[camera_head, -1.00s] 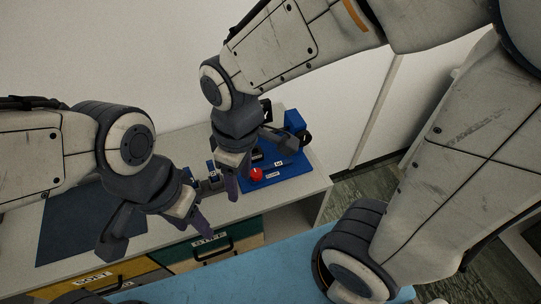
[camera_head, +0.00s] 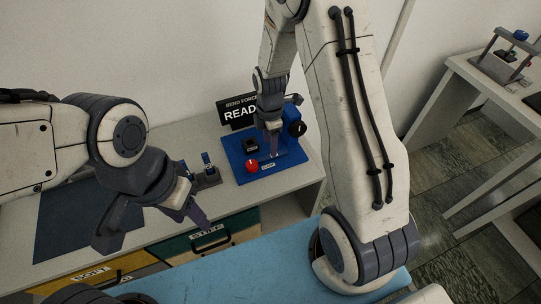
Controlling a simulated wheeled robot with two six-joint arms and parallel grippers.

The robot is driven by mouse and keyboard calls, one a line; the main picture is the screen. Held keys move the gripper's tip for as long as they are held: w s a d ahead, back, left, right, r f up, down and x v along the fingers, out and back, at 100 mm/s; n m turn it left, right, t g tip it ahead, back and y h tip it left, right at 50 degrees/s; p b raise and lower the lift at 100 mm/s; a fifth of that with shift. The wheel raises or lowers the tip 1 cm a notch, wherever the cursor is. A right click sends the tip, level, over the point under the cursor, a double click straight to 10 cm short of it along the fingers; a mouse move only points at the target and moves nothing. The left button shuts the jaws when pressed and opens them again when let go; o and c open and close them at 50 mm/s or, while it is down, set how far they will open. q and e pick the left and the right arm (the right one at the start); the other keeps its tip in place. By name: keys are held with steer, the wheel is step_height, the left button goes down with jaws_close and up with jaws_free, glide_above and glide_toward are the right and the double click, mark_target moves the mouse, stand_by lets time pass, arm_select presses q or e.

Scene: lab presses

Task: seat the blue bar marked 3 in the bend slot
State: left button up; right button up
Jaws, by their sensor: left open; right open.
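Blue bars (camera_head: 207,160) stand upright in a small dark rack on the counter, between my two grippers. The number on each is too small to read. The blue bend press (camera_head: 290,158) sits to the right of the rack, with a red knob (camera_head: 252,166) at its front left. The bend slot itself is hidden or too small to make out. My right gripper (camera_head: 272,150) is open and points down over the press, apparently empty. My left gripper (camera_head: 152,226) is open and empty at the counter's front left, apart from the rack.
A black sign (camera_head: 238,112) reading BEND FORCE stands behind the press. A dark mat (camera_head: 75,222) lies at the left of the counter. Labelled drawers (camera_head: 210,238) are below the front edge. Another bench with a device (camera_head: 505,62) stands at the far right.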

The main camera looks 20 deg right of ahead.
mark_target(270, 157)
step_height(270, 157, down, 4)
steer(key=shift+p, duration=0.8)
steer(key=shift+f, duration=0.6)
jaws_close()
